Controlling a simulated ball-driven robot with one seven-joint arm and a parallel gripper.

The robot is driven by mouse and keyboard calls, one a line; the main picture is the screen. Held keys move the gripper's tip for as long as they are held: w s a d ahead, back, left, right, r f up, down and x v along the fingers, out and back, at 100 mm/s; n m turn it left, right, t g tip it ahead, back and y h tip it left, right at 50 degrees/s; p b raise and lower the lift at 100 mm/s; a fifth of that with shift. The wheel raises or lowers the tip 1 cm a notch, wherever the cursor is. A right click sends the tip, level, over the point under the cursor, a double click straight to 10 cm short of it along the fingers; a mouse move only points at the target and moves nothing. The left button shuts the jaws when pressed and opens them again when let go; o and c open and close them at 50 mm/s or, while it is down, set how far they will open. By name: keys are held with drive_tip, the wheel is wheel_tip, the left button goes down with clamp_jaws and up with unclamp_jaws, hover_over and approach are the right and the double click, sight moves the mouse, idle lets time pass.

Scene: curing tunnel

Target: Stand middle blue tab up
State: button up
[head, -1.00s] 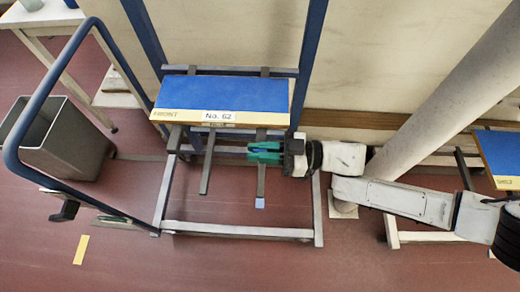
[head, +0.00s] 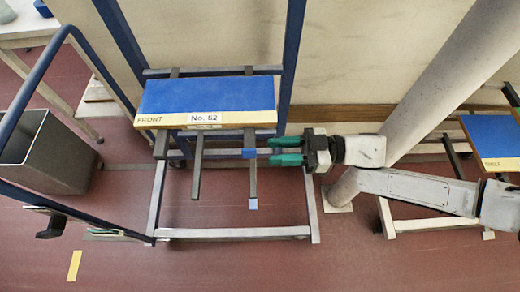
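A small blue tab (head: 249,153) sits on the right-hand dark bar (head: 252,178) below the blue-topped board (head: 208,95). I cannot tell whether this tab stands up or lies flat. A second, paler blue tab (head: 252,204) is at the bar's near end. My gripper (head: 274,151) points left with its two green fingers apart and nothing seen between them. The fingertips are just right of the upper tab, with a small apparent gap.
The board is labelled "FRONT" and "No. 62" and stands on a metal frame (head: 233,233). A blue rail (head: 40,80) and grey bin (head: 48,160) are at left. A thick pale pipe (head: 440,80) is at right. The near floor is mostly clear.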

drive_tip(key=shift+d, duration=1.8)
drive_tip(key=s+d+f+m+t+h+p, duration=0.1)
drive_tip(key=s+d+f+m+t+h, duration=0.3)
drive_tip(key=s+d+f+m+h, duration=0.25)
drive_tip(key=s+d+f+m+t+h, duration=0.3)
drive_tip(key=d+f+m+t+h, duration=0.15)
drive_tip(key=d+f+h, duration=0.4)
drive_tip(key=s+d+r+m+g+h, duration=0.1)
drive_tip(key=s+r+m+g, duration=0.2)
drive_tip(key=s, duration=0.3)
drive_tip(key=s+d+r+m+g+h+p, duration=0.1)
drive_tip(key=s+r+m+g+h, duration=0.1)
drive_tip(key=s+g, duration=0.3)
drive_tip(key=shift+s+r+m, duration=0.6)
drive_tip(key=shift+s+m, duration=0.3)
